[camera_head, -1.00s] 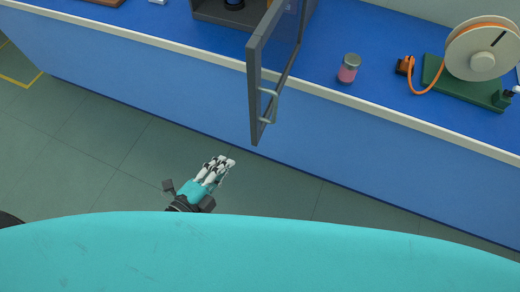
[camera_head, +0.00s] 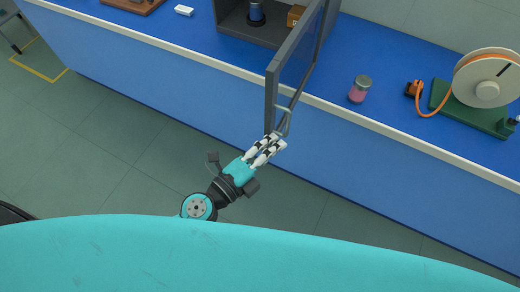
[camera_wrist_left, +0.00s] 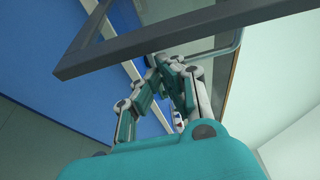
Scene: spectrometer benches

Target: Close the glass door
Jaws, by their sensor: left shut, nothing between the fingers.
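The glass door (camera_head: 301,60) has a dark grey frame and stands open. It juts out from the cabinet past the bench's front edge. Its light handle (camera_head: 286,122) is near the door's free end. My left gripper (camera_head: 279,142) is shut and empty, with its fingertips at the lower end of the handle in the head view. In the left wrist view, the gripper fingers (camera_wrist_left: 172,62) reach up close to the door frame (camera_wrist_left: 110,58) and the handle (camera_wrist_left: 226,52). I cannot tell whether they touch. My right gripper is out of view.
The grey cabinet (camera_head: 233,32) on the blue bench (camera_head: 150,22) holds a dark cylinder (camera_head: 256,12) and a brown box (camera_head: 296,15). A pink jar (camera_head: 360,91) and a spool on a green base (camera_head: 470,112) stand to the right. Floor in front is clear.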

